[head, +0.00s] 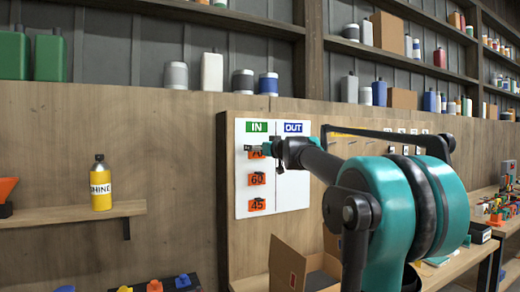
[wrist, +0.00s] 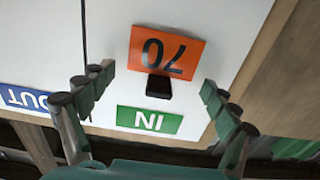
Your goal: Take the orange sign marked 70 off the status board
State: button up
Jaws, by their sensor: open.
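The white status board (head: 290,195) hangs on the wooden wall, with a green IN label (head: 257,127) and a blue OUT label (head: 293,127). The orange sign marked 70 (head: 256,153) is at the top of the IN column, partly hidden by my gripper (head: 263,149). In the wrist view the sign 70 (wrist: 165,52) appears upside down, with a black knob (wrist: 159,86) at its edge by the IN label. My gripper (wrist: 157,87) is open, its teal fingers apart on either side of the knob, holding nothing. Whether the fingers touch it I cannot tell.
Orange signs 60 (head: 257,179) and 45 (head: 258,204) hang below in the IN column. The lower OUT side is bare. An open cardboard box (head: 300,268) stands under the board. A yellow bottle (head: 101,185) stands on a shelf at left.

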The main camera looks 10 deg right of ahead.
jog(key=shift+s+r, duration=0.15)
grip_shut()
dwell(0.7)
